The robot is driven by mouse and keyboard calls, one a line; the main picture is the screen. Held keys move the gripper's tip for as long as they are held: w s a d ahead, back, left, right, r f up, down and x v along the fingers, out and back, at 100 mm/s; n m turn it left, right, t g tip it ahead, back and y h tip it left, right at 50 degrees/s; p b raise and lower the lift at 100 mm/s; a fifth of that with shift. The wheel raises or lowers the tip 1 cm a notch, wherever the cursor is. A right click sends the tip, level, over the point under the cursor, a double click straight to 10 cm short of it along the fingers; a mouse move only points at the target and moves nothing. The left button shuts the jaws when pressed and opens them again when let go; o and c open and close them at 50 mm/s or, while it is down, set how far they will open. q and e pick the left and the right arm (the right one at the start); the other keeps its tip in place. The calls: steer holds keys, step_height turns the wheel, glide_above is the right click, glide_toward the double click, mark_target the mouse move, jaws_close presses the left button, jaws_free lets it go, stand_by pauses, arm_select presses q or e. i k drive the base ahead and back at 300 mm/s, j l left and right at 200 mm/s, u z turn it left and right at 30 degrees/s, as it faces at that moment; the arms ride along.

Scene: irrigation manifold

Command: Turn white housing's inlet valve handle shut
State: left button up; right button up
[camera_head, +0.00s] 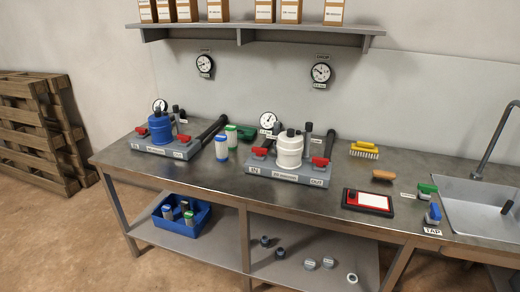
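The white housing (289,150) stands upright on a grey base plate (283,175) in the middle of the steel bench. A red valve handle (260,152) sits at its left, above the IN label (253,170). A second red handle (320,162) sits at its right, above the OUT label (316,182). The inlet handle is too small for me to tell whether it is along or across its pipe. A gauge (267,120) stands behind the white housing. Neither of my grippers is in view.
A blue housing (160,128) with red handles stands to the left. A tablet (367,202), a brush (364,150) and a sink (480,207) lie right. A shelf (260,28) overhangs the back. The front bench strip is clear.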

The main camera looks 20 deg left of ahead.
mark_target(259, 152)
steer(key=i+j+u, duration=0.8)
steer(key=i+j, duration=0.15)
